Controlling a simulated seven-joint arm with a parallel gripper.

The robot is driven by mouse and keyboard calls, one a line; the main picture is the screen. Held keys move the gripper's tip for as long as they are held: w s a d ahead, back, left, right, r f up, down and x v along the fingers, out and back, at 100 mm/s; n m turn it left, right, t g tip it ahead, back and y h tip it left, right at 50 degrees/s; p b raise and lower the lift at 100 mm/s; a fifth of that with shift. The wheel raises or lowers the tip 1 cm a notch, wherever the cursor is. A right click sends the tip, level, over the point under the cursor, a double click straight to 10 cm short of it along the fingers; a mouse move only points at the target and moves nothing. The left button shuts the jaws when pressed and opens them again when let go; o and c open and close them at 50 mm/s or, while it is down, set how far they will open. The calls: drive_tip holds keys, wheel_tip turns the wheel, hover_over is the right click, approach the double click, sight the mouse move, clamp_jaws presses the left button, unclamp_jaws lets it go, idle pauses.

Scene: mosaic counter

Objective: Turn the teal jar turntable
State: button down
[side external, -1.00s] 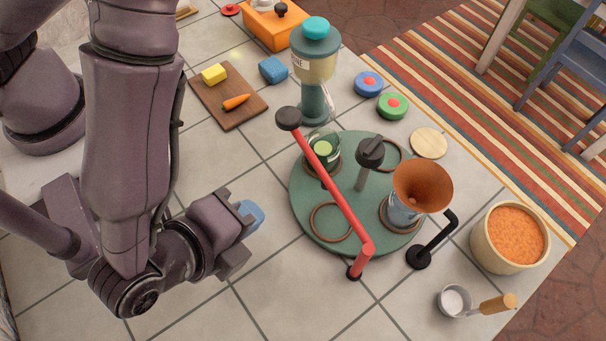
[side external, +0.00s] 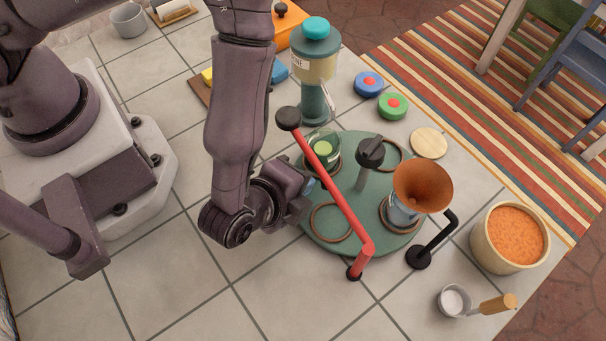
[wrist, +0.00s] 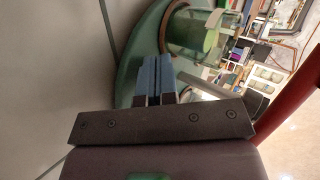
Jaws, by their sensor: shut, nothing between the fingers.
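The teal turntable (side external: 338,240) is a round disc on the counter with ring holders on its top. A glass jar with green contents (side external: 323,150) stands in a ring at its upper left, and a jar with a copper funnel (side external: 422,188) stands at its right. A black knob on a post (side external: 370,152) rises near the middle. My gripper (side external: 314,187) is at the turntable's left edge, its fingers partly hidden. In the wrist view its blue fingers (wrist: 154,76) are together and empty, in front of the turntable's rim (wrist: 150,45) and below the green jar (wrist: 203,32); contact cannot be told.
A red bar (side external: 335,190) slants over the turntable from a black knob to a foot at the front. A black handle (side external: 432,240), an orange-filled tub (side external: 510,236) and a small pan (side external: 455,301) stand at the right. A teal dispenser (side external: 315,70) stands behind. The front counter is clear.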

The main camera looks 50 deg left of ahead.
sight(310, 166)
drive_tip(key=shift+w+a+f, duration=0.1)
drive_tip(key=shift+w, duration=0.35)
drive_tip(key=shift+w+a+m+h, duration=0.45)
drive_tip(key=shift+m+h, duration=0.2)
drive_tip(key=shift+m, duration=0.1)
drive_tip(key=shift+w+a+m+h, duration=0.35)
drive_tip(key=shift+a+m+h, duration=0.1)
drive_tip(key=shift+m+h, duration=0.25)
